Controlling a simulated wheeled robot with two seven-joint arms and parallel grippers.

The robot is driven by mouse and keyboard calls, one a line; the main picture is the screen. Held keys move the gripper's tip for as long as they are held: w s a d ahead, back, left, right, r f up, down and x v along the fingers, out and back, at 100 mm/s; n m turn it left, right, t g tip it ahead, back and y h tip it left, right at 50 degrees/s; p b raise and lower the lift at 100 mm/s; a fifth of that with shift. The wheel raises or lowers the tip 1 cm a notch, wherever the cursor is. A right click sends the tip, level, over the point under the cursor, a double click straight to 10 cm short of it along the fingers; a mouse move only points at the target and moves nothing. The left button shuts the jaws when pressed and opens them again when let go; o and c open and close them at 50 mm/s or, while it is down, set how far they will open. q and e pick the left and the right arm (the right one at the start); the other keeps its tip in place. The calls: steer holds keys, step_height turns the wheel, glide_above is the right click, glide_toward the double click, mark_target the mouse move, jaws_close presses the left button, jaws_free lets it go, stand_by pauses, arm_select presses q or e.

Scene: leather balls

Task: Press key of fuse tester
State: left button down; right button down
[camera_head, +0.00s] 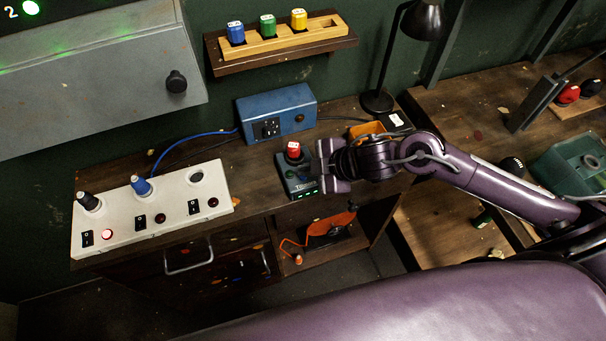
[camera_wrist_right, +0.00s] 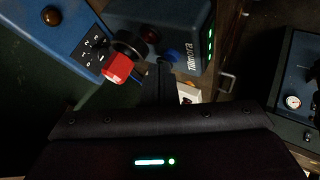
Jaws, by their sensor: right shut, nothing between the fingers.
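The fuse tester (camera_head: 298,184) is a small dark blue-grey box near the front edge of the wooden bench, with green lights on its front. A red fuse (camera_head: 293,150) stands upright in its black socket. The wrist view shows the tester (camera_wrist_right: 190,25), its lettering, the red fuse (camera_wrist_right: 117,68), a dark red lamp (camera_wrist_right: 150,34) and a round blue key (camera_wrist_right: 172,57). My right gripper (camera_head: 319,164) is shut and empty at the tester's right side. In the wrist view its dark fingertips (camera_wrist_right: 164,70) are close by the blue key; contact cannot be told. My left gripper is out of view.
A blue box (camera_head: 277,113) stands behind the tester. A white panel (camera_head: 150,210) with switches and fuses lies to the left. A wall rack (camera_head: 280,41) holds blue, green and yellow fuses. A black lamp (camera_head: 377,100) and an orange container (camera_head: 368,130) stand behind my right arm.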

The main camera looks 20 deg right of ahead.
mark_target(307, 179)
steer(key=shift+f+b, duration=0.3)
steer(key=shift+f, duration=0.15)
stand_by(0.6)
steer(key=shift+r, duration=0.1)
steer(key=shift+r+p, duration=0.75)
steer(key=shift+p, duration=0.2)
step_height(307, 179, up, 5)
steer(key=p, duration=0.5)
stand_by(0.6)
